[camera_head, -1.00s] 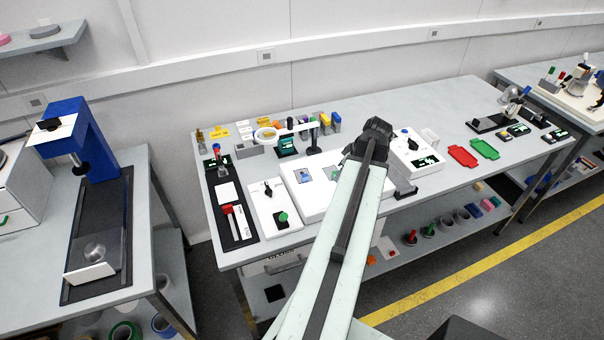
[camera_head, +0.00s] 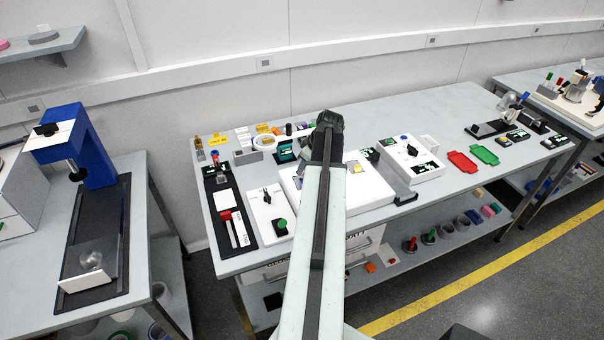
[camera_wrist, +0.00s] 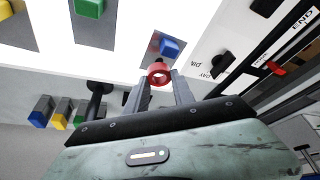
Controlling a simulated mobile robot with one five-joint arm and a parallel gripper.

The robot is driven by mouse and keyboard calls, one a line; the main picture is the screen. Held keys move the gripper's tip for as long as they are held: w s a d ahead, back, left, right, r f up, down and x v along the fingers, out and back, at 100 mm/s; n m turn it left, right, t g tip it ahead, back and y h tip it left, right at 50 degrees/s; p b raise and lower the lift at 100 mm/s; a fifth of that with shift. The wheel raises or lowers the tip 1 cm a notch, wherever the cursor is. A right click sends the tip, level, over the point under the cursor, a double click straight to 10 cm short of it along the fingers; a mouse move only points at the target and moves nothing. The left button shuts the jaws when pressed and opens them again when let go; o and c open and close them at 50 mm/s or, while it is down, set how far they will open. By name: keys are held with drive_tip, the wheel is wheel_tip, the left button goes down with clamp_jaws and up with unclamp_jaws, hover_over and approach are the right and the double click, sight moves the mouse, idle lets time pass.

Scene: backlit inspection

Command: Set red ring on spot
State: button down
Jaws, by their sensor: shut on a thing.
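The red ring (camera_wrist: 151,76) is held between the two fingertips of my gripper (camera_wrist: 159,80) in the wrist view. It is in front of a white lit panel (camera_wrist: 130,40), close to a blue block on a grey patch (camera_wrist: 153,50). I cannot tell how high the ring is above the panel. In the head view my gripper (camera_head: 328,120) is over the back part of the white panel (camera_head: 372,192), seen from behind. The ring is hidden there by my arm. I cannot make out which mark is the spot.
In the wrist view, the blue block (camera_wrist: 172,46) and a green block (camera_wrist: 90,8) stand on patches. A white box with a black knob (camera_wrist: 222,63) is to the right. A black stand (camera_wrist: 96,100) is close at left. Red (camera_head: 463,159) and green trays (camera_head: 485,154) lie farther right.

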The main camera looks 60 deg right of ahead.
drive_tip(key=b+x, duration=0.4)
drive_tip(key=shift+s+f, duration=0.15)
drive_tip(key=shift+f, duration=0.05)
drive_tip(key=shift+r, duration=0.25)
drive_tip(key=shift+f, duration=0.25)
drive_tip(key=c, duration=1.1)
unclamp_jaws()
drive_tip(key=shift+r, duration=0.1)
drive_tip(key=shift+o, duration=0.2)
drive_tip(key=p+v, duration=1.1)
drive_tip(key=v, duration=0.1)
drive_tip(key=shift+p, duration=0.3)
drive_tip(key=shift+r, duration=0.1)
